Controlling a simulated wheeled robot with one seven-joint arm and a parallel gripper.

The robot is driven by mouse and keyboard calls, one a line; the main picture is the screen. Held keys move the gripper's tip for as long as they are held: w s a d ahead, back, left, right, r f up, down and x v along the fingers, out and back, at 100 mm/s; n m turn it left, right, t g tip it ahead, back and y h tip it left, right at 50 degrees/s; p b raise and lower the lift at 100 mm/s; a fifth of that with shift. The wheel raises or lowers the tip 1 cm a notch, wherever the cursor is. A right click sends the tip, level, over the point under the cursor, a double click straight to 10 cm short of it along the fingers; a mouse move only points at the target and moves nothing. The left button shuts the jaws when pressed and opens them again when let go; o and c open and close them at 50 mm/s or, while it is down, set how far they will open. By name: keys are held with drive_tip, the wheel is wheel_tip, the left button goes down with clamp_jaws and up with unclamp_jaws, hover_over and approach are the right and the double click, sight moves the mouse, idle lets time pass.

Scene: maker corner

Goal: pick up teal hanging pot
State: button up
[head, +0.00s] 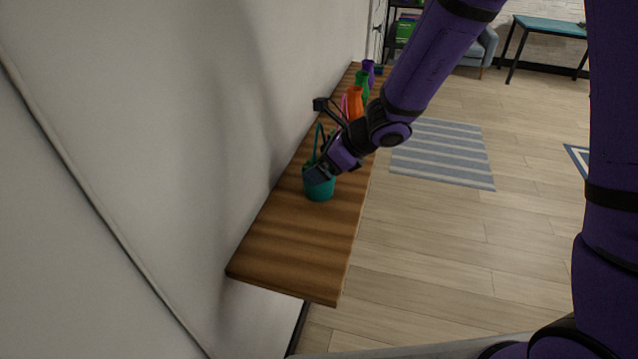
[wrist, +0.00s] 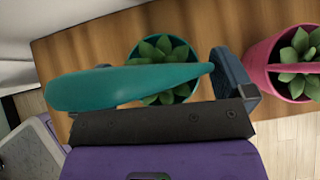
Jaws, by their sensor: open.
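The teal hanging pot (head: 319,190) stands on the wooden shelf (head: 293,238), its tall handle rising beside my gripper (head: 325,170). In the wrist view its teal handle (wrist: 125,86) lies across the picture in front of my gripper (wrist: 165,85), and the pot's rim with a green plant (wrist: 162,50) shows below it. My gripper is open. One finger shows right of the handle's narrow end; the other is mostly hidden behind the handle. The handle appears to lie between the fingers; I cannot tell whether they touch it.
A pink pot (wrist: 280,62) with a plant stands close to the right in the wrist view. Orange (head: 355,101), green (head: 362,84) and purple (head: 368,70) items stand farther along the shelf. A wall (head: 200,120) runs along its left side. The near shelf end is clear.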

drive_tip(key=shift+w+a+f, duration=0.15)
drive_tip(key=shift+a+f, duration=0.15)
drive_tip(key=shift+f, duration=0.05)
drive_tip(key=c, duration=1.2)
drive_tip(key=shift+o, duration=0.2)
drive_tip(key=shift+r, duration=0.8)
wheel_tip(320, 180, up, 2)
drive_tip(key=shift+r, duration=0.15)
drive_tip(key=s+d+r, duration=0.1)
drive_tip(key=s+d, duration=0.1)
drive_tip(key=d, duration=1.4)
